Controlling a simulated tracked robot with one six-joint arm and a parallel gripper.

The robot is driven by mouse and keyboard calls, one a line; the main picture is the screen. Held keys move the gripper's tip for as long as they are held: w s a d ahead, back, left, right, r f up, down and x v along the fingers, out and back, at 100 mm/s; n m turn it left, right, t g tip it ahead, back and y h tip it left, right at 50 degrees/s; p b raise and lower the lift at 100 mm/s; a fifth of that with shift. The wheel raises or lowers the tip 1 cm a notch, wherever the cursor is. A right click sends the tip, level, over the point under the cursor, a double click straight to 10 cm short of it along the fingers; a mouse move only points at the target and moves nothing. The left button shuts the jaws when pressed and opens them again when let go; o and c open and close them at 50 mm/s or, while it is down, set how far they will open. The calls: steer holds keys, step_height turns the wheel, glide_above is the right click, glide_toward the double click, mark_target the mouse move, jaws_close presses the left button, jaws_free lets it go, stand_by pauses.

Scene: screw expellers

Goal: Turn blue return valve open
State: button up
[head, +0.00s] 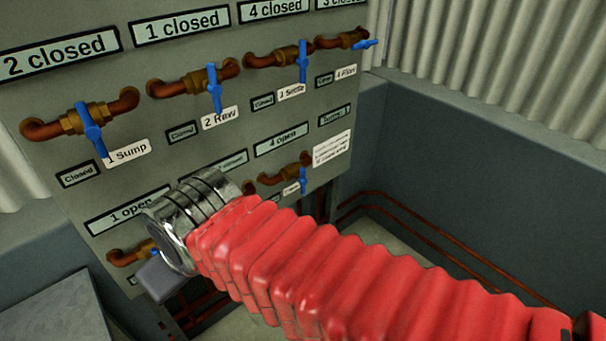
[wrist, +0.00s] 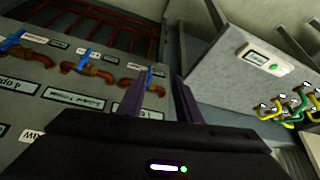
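A grey panel (head: 190,150) carries two rows of copper pipes with blue lever valves. In the head view, upper-row blue handles show at sump (head: 93,130), second (head: 214,90), third (head: 303,60) and far right (head: 366,44). Lower-row handles show at the right (head: 303,181) and, partly, the left (head: 127,253). I cannot read a "return" label. My gripper (wrist: 159,82) is open in the wrist view, its two fingers apart. A blue handle (wrist: 150,75) appears between them, beyond the tips; contact is not visible. More valves show left (wrist: 12,41) and centre (wrist: 83,61).
My red-sleeved arm hides the lower panel's middle. A grey box with a green light (wrist: 272,68) and yellow and green pipes (wrist: 290,104) stands right in the wrist view. Dark red pipes (head: 425,235) run along the right wall. A grey block (head: 50,305) is lower left.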

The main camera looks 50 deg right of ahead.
steer(key=w+d+f+m+t+h, duration=0.1)
steer(key=w+d+f+h, duration=0.3)
steer(key=d, duration=0.6)
steer(key=w+d+f+t, duration=0.1)
steer(key=w+d+t, duration=0.1)
steer(key=w+d, duration=0.6)
steer(key=w+d+f+m+t+h, duration=0.1)
steer(key=w+d+f+h, duration=0.15)
steer(key=d, duration=0.95)
steer(key=m+t+h, duration=0.2)
steer(key=m+t, duration=0.2)
steer(key=t, duration=0.2)
glide_toward(304, 176)
steer(key=v, duration=0.3)
steer(key=shift+s, duration=0.15)
steer(key=shift+d, duration=0.1)
steer(key=x, duration=1.3)
steer(key=shift+w, duration=0.45)
